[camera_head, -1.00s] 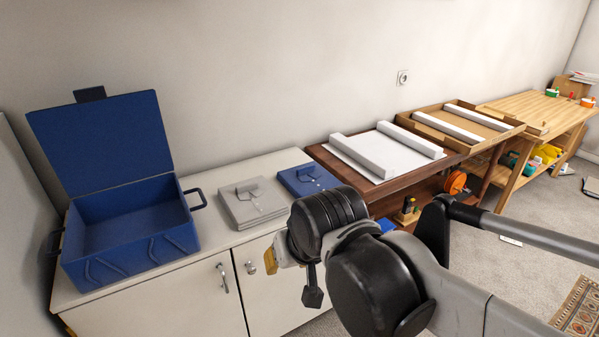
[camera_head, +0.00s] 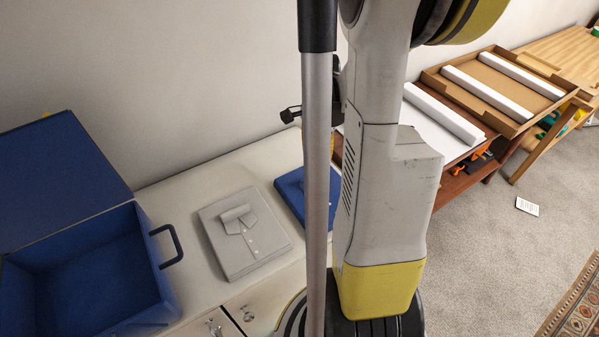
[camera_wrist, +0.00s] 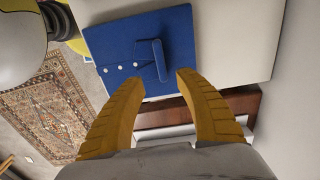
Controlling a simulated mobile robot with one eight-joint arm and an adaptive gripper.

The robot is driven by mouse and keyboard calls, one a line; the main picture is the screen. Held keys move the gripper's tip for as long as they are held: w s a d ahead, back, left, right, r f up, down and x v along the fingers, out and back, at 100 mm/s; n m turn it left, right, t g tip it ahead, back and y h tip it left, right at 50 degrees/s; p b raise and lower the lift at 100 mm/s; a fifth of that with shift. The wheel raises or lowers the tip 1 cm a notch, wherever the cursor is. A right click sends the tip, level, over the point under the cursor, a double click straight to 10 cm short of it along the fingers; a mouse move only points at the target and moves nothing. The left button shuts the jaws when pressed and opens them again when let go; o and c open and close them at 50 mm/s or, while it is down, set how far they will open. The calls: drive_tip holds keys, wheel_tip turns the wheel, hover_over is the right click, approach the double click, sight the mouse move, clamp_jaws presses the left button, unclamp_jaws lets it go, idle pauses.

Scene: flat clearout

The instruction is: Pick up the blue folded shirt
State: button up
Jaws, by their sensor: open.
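The blue folded shirt (camera_head: 291,193) lies on the white cabinet top, partly hidden behind my arm in the head view. In the wrist view the blue folded shirt (camera_wrist: 128,58) shows nearly whole, with its collar and several white buttons. My gripper (camera_wrist: 152,84) is open, its two yellow fingers spread. The fingertips appear near the shirt's collar edge, with nothing between them. I cannot tell how high they are above it. In the head view the gripper is mostly hidden behind my arm.
A grey folded shirt (camera_head: 243,233) lies left of the blue one on the cabinet top (camera_head: 180,195). An open blue case (camera_head: 95,262) stands farther left. A brown table (camera_head: 470,167) with a white panel is to the right. A patterned rug (camera_wrist: 48,105) lies on the floor.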

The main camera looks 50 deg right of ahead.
sight(312, 176)
wheel_tip(312, 176, down, 4)
drive_tip(key=shift+s+a+b, duration=0.1)
drive_tip(key=shift+a+b, duration=0.05)
drive_tip(key=shift+b, duration=0.5)
drive_tip(key=f+b, duration=0.2)
drive_tip(key=f, duration=0.1)
drive_tip(key=f+b, duration=0.1)
drive_tip(key=f, duration=0.1)
drive_tip(key=shift+w+a+f, duration=0.1)
drive_tip(key=shift+w+f, duration=0.1)
drive_tip(key=shift+w, duration=0.1)
drive_tip(key=shift+r, duration=0.1)
clamp_jaws()
